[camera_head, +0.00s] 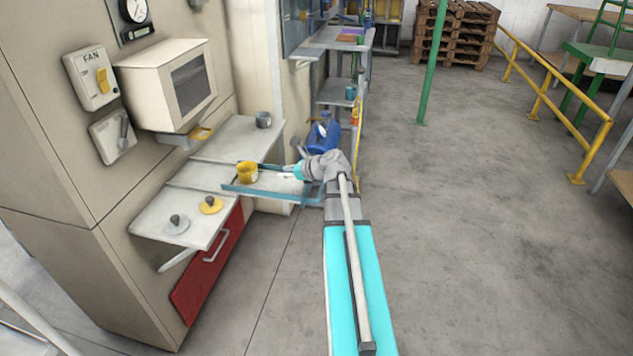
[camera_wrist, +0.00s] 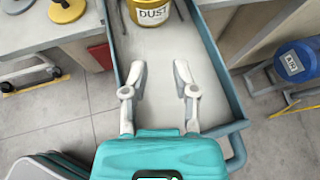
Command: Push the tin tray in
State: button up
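The tin tray (camera_head: 262,193), pale with blue edges, sticks out from the bench front in the head view. Its blue side wall (camera_wrist: 217,62) and a bar at its near right corner (camera_wrist: 237,150) show in the wrist view. A yellow tin marked DUST (camera_head: 247,173) stands in the tray, at the top of the wrist view (camera_wrist: 152,14). My gripper (camera_wrist: 160,74) is open and empty, fingers apart over the tray's near part. In the head view my gripper (camera_head: 284,171) is at the tray's right end. I cannot tell whether it touches the tray.
A blue container (camera_wrist: 297,60) stands right of the tray, also in the head view (camera_head: 323,138). The bench top (camera_head: 175,203) holds grey and yellow knobbed discs (camera_head: 211,204). A red panel with a handle (camera_head: 210,262) is below.

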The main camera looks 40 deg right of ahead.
jog(key=shift+n+g, duration=0.4)
jog(key=shift+g, duration=0.2)
jog(key=d, duration=0.1)
jog(key=s+d+p, duration=0.1)
jog(key=d, duration=0.1)
jog(key=s+d+r+p, duration=0.1)
jog(key=shift+s+d, duration=0.1)
jog(key=shift+d, duration=0.25)
grip_shut()
jog(key=s+d+n+g+p, duration=0.1)
jog(key=s+d+g+p, duration=0.2)
jog(key=s+d, duration=0.5)
jog(key=shift+d+n+y, duration=0.25)
jog(key=shift+n+y, duration=0.05)
jog(key=shift+y, duration=0.1)
